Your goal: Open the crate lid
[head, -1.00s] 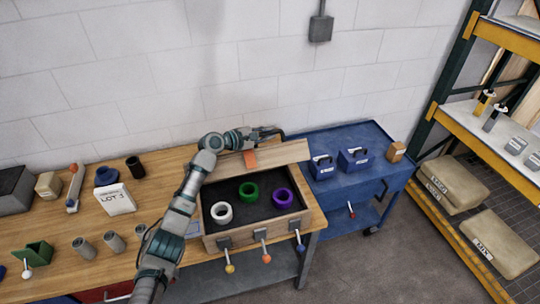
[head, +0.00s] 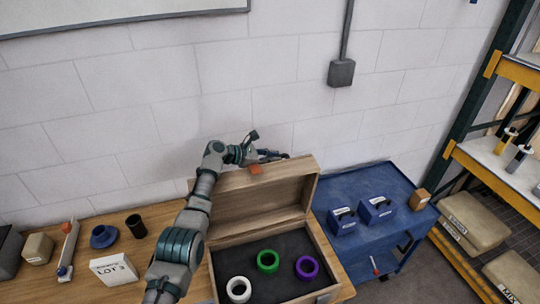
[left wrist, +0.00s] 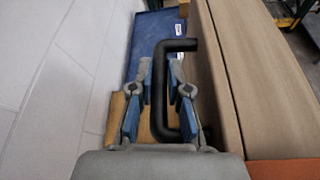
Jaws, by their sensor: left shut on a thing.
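The wooden crate (head: 334,289) stands on the bench. Its lid (head: 250,202) stands raised at the crate's back, with its inner side facing me and the dark interior open. An orange tab (head: 255,170) shows at the lid's upper edge. My left gripper (head: 270,155) is behind the top of the lid. In the left wrist view, its fingers (left wrist: 161,82) are closed around the black bar handle (left wrist: 180,45), beside the lid's brown panel (left wrist: 225,85). White (head: 238,289), green (head: 268,262) and purple (head: 307,267) rings lie inside the crate. My right gripper is out of view.
A blue cart (head: 365,178) with two blue boxes (head: 376,209) stands right of the crate. The white wall (head: 150,110) is close behind the lid and gripper. A Lot 3 box (head: 113,268) and cylindrical parts stand on the bench at left.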

